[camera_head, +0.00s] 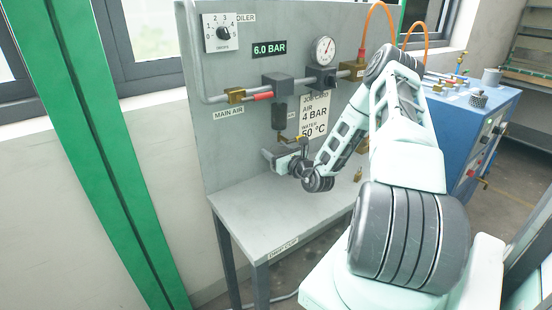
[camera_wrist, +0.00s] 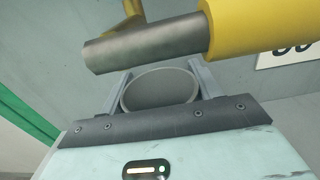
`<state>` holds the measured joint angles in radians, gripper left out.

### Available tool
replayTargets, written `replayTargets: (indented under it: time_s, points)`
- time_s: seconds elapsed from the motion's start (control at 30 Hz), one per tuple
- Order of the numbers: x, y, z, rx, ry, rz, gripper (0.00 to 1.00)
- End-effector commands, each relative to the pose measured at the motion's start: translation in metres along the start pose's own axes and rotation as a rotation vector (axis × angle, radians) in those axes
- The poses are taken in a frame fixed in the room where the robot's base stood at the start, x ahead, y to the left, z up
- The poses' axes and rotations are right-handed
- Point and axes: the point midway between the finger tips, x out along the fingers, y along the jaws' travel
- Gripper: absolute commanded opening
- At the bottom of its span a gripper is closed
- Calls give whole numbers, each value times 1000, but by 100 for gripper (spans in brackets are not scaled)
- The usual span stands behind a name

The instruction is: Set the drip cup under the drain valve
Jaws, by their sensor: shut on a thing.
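My gripper (camera_wrist: 160,88) is shut on the drip cup (camera_wrist: 160,86), a grey round cup whose open rim faces up between the two fingers in the wrist view. In the head view my gripper (camera_head: 270,157) is at the panel, below the brass drain valve (camera_head: 282,138); I cannot make out the cup there. In the wrist view a steel lever (camera_wrist: 140,46) with a yellow grip (camera_wrist: 258,22) crosses close above the cup. The cup's lower part is hidden by my gripper. I cannot tell whether it touches the bench.
The grey bench top (camera_head: 265,215) is mostly clear, with a DRIP CUP label (camera_head: 284,247) on its front edge. A dark filter bowl (camera_head: 279,112) hangs above the valve. A blue cabinet (camera_head: 470,120) is at right.

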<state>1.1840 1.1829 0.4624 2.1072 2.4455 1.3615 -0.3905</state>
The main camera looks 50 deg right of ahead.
Motion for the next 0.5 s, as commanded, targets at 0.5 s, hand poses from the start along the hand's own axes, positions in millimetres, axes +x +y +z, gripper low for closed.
replayTargets:
  time_s: [0.5]
  points:
    - [3, 0, -35, 0, 0, 0, 41]
